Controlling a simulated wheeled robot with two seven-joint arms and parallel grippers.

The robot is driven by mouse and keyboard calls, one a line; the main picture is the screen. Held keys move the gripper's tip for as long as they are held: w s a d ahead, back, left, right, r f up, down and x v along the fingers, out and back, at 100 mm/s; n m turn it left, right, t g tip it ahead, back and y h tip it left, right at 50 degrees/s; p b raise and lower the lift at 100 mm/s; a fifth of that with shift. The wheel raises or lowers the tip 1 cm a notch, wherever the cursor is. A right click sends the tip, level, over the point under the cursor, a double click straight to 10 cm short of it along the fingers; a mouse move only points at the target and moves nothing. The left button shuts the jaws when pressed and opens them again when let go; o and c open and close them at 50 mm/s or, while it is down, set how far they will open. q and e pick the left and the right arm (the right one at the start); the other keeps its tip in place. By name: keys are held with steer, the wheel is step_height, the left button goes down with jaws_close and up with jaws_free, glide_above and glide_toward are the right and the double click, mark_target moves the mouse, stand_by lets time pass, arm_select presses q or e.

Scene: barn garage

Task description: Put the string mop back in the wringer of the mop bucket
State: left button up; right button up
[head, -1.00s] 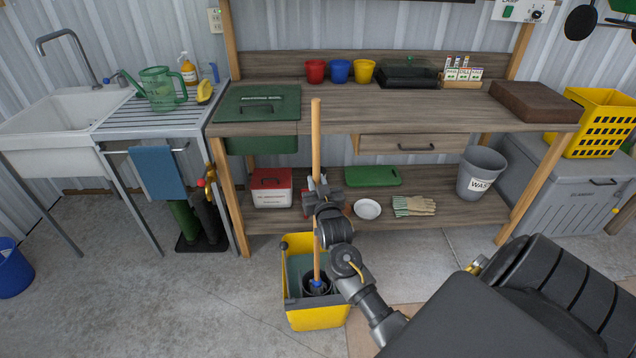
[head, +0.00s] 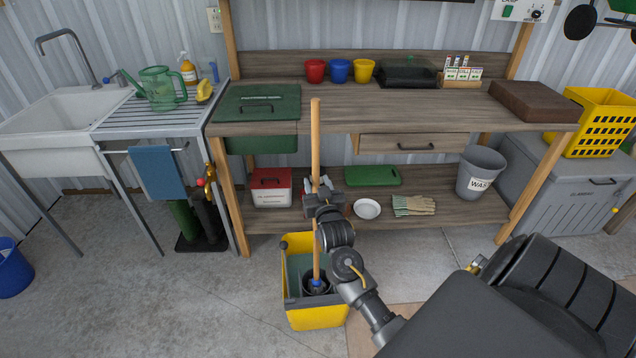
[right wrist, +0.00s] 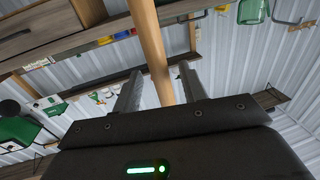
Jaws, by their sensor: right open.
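The string mop (head: 316,150) stands upright with its wooden handle rising in front of the workbench. The mop strings are hidden inside. My right gripper (head: 318,187) is open at the handle, above the bucket. In the right wrist view the handle (right wrist: 152,50) passes between the spread fingers (right wrist: 160,90), with a gap on either side. My left gripper is not in view.
The workbench (head: 420,118) stands just behind the mop. Its lower shelf holds a red and white box (head: 271,190), a white bowl (head: 367,209) and gloves (head: 414,206). A sink (head: 45,130) is at left. Concrete floor around the bucket is clear.

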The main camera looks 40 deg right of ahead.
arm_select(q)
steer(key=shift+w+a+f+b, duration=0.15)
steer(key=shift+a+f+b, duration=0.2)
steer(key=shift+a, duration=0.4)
arm_select(e)
steer(key=v, duration=1.1)
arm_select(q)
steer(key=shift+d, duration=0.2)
